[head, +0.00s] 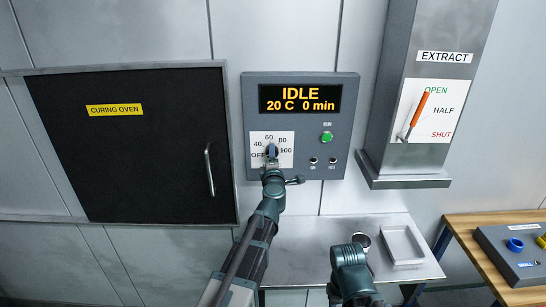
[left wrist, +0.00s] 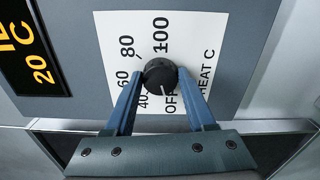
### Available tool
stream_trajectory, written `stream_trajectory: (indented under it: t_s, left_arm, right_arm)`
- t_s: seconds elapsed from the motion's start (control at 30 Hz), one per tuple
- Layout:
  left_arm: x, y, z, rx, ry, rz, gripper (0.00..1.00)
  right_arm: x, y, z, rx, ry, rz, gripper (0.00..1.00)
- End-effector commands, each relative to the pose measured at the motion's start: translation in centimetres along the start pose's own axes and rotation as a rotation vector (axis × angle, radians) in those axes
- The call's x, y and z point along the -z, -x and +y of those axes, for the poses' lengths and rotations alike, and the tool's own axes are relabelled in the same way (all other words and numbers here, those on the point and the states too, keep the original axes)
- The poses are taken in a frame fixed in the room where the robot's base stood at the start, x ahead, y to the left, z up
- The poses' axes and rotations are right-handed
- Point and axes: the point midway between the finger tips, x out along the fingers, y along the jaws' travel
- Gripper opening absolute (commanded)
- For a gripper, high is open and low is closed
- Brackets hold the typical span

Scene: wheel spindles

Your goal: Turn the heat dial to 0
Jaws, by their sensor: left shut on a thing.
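The heat dial (left wrist: 160,76) is a round black knob on a white scale plate marked OFF, 40, 60, 80 and 100. Its white pointer line faces the OFF label in the left wrist view. My left gripper (left wrist: 161,84) is shut on the dial, one finger on each side of it. In the head view my left gripper (head: 271,159) covers much of the dial. The display (head: 300,98) above reads IDLE, 20 C, 0 min. My right gripper (head: 349,254) is low in front of the steel table, and its fingers cannot be made out.
A green button (head: 326,136) and two small switches sit right of the dial. The curing oven (head: 150,160) is shut on the left. An extract lever (head: 419,109) is at the right. A cup (head: 361,240) and tray (head: 402,245) stand on the steel table (head: 310,240).

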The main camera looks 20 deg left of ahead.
Motion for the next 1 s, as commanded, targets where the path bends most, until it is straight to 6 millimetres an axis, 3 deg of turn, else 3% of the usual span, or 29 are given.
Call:
stream_trajectory:
  t_s: [0.77, 0.8, 0.93, 1.0]
  left_arm:
    - [0.08, 0.15, -0.06, 0.001, 0.09, 0.001, 0.0]
    - [0.08, 0.15, -0.06, 0.001, 0.09, 0.001, 0.63]
    - [0.06, 0.13, -0.05, 0.001, 0.088, 0.001, 0.85]
    - [0.05, 0.1, -0.04, 0.0, 0.087, 0.001, 0.85]
  right_arm:
    - [0.0, -0.05, 0.0, 0.0, 0.0, 0.0, 0.5]
    - [0.0, -0.05, 0.0, 0.0, 0.0, 0.0, 0.5]
    - [0.0, -0.04, 0.0, 0.0, 0.0, 0.0, 0.5]
    - [0.0, -0.03, 0.0, 0.0, 0.0, 0.0, 0.5]
